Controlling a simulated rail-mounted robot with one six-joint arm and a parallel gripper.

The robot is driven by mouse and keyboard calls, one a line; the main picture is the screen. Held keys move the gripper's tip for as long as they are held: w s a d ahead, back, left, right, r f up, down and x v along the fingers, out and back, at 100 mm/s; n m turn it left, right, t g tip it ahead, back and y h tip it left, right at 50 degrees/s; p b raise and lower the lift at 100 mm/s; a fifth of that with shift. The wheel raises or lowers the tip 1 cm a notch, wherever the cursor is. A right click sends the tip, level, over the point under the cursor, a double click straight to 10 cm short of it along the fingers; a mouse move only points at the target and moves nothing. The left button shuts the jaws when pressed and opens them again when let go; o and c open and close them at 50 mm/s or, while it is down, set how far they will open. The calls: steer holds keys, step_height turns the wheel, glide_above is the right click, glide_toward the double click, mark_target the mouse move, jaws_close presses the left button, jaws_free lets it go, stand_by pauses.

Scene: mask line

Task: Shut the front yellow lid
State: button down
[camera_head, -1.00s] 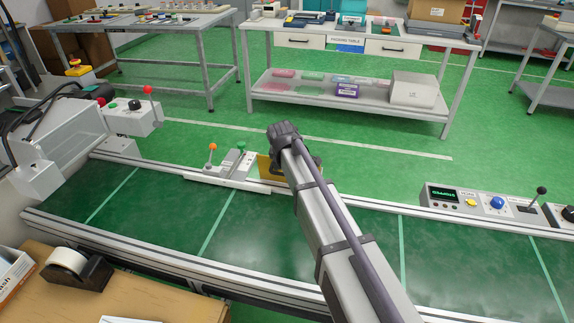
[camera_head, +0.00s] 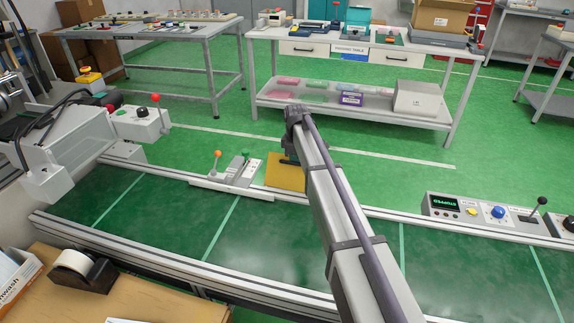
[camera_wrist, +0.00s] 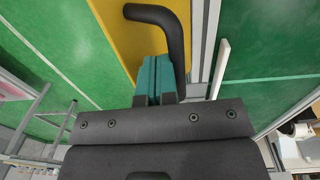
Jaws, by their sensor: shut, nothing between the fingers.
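The yellow lid (camera_head: 285,176) shows in the head view as a flat yellow panel at the far edge of the green conveyor, partly hidden behind my arm. In the wrist view the yellow lid (camera_wrist: 118,30) runs along the upper middle, with a bent black handle (camera_wrist: 178,30) on it. My gripper (camera_head: 289,161) is over the lid in the head view. In the wrist view my gripper (camera_wrist: 158,62) has its teal fingers together and empty, just beside the handle. I cannot tell whether the fingers touch the handle or the lid.
A small panel with orange and green knobs (camera_head: 238,170) stands left of the lid. A control box with a display (camera_head: 446,204) is on the right of the rail. The conveyor belt (camera_head: 180,215) is bare. A packing table (camera_head: 350,100) stands behind.

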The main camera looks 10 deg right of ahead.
steer(key=w+d+f+b, duration=0.3)
steer(key=w+f+b, duration=0.4)
steer(key=f+b, duration=0.1)
steer(key=shift+w+f, duration=0.2)
steer(key=shift+f, duration=0.1)
stand_by(0.3)
stand_by(0.4)
